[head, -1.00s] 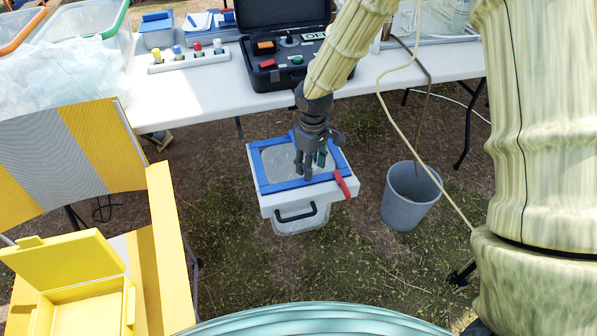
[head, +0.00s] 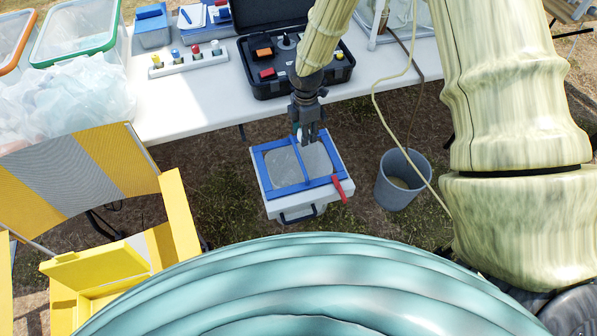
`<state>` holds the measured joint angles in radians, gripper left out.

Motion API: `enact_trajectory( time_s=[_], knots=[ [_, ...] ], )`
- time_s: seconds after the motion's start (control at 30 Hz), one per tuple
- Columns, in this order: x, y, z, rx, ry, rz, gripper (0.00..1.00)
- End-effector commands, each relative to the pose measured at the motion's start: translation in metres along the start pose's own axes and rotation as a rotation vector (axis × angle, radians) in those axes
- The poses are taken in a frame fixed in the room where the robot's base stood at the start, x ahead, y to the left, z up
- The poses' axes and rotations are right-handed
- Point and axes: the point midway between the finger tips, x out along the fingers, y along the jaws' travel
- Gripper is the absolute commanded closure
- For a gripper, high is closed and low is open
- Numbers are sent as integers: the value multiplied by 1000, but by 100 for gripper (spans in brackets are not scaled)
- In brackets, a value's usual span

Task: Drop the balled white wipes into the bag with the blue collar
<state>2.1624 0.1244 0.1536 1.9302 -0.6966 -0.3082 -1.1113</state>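A pale box (head: 269,209) on the ground has a blue frame (head: 263,169) on top, with grey panels split by a blue bar. I cannot tell whether this frame is the blue collar of the bag. My gripper (head: 308,142) points down over the far edge of the frame, in front of the table. A small whitish and teal patch (head: 298,130) shows at its left side; I cannot tell whether it is held or part of the gripper. The finger gap is too small to read. No balled white wipes can be clearly made out.
A grey bucket (head: 391,185) stands right of the box. A yellow-and-grey chair (head: 100,160) is at left.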

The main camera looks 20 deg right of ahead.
Motion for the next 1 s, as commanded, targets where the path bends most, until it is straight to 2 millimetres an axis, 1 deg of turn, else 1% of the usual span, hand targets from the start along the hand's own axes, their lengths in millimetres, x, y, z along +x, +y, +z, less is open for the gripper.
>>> enact_trajectory(
  time_s=[0.03,0.13,0.37,0.57,0.8,1.0],
  knots=[
    [-5,0,0,-25,0,-1,70],
    [-5,0,1,-61,0,-1,70],
    [4,-1,3,-75,0,-1,70],
    [21,-1,2,-74,0,-1,70],
    [46,0,2,-76,-1,-1,70],
    [56,0,1,-77,-1,-1,70]
  ],
)
